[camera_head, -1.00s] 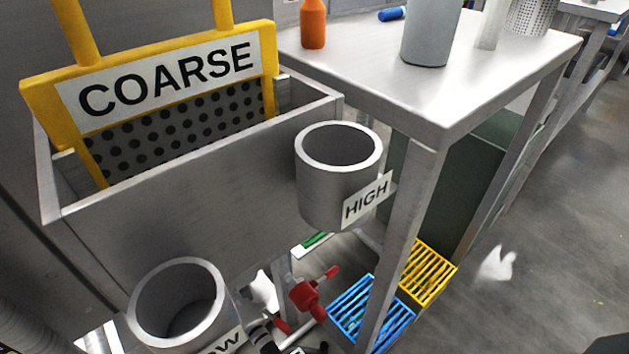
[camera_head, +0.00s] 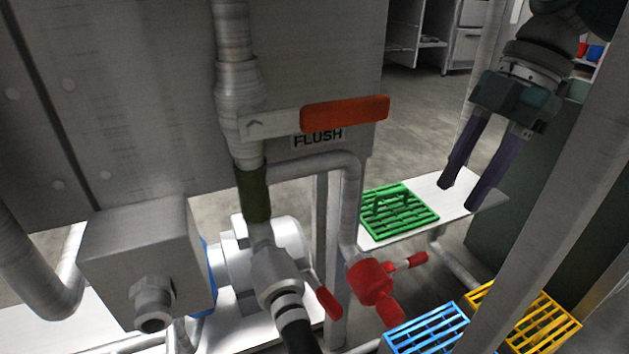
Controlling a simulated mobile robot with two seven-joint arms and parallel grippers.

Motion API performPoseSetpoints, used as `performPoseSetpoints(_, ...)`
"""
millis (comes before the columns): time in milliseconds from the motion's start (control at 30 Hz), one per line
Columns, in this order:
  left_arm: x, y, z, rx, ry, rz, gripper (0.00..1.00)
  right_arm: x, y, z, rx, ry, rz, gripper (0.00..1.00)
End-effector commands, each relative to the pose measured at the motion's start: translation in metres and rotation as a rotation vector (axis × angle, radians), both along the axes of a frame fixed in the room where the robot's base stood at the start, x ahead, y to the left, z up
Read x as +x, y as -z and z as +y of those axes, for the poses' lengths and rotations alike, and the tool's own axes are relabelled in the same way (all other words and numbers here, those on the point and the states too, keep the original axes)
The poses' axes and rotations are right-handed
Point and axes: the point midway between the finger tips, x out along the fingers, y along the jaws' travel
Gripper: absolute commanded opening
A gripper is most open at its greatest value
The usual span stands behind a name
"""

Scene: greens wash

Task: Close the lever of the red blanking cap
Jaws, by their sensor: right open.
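The red blanking cap (camera_head: 370,282) sits at the lower end of a grey bent pipe, right of centre and low in the head camera view. A red lever (camera_head: 408,262) sticks out from it to the right, away from the cap body. Another red part (camera_head: 390,310) points down and right from the cap. My right gripper (camera_head: 459,195) is above and to the right of the cap, apart from it. Its two dark fingers point down, spread and empty. My left gripper is not in view.
The orange-red FLUSH valve handle (camera_head: 345,113) stands above the cap. A grey hose coupling (camera_head: 277,280) with a red lever is left of it. Green (camera_head: 399,213), blue (camera_head: 428,330) and yellow (camera_head: 540,335) grates lie near. A grey post (camera_head: 560,190) rises at right.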

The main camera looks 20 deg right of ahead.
Motion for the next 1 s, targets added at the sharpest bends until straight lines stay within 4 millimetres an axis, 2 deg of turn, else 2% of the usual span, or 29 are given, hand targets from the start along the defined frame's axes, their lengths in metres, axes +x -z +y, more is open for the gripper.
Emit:
performPoseSetpoints(167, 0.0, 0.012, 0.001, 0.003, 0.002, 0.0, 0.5, 0.001, 0.017, 0.005, 0.011, -0.011, -0.006, 0.45)
performPoseSetpoints(400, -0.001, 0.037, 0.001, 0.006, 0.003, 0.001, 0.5, 0.0, 0.061, 0.023, 0.01, -0.01, -0.006, 0.45)
performPoseSetpoints(533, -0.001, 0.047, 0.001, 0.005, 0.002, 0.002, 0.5, -0.001, 0.079, 0.031, 0.01, -0.009, -0.005, 0.45)
performPoseSetpoints(700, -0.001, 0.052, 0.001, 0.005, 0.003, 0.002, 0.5, -0.001, 0.09, 0.036, 0.01, -0.009, -0.006, 0.45)
performPoseSetpoints(1000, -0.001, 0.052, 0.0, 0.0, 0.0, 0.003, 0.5, -0.001, 0.09, 0.037, 0.009, -0.008, -0.006, 0.44)
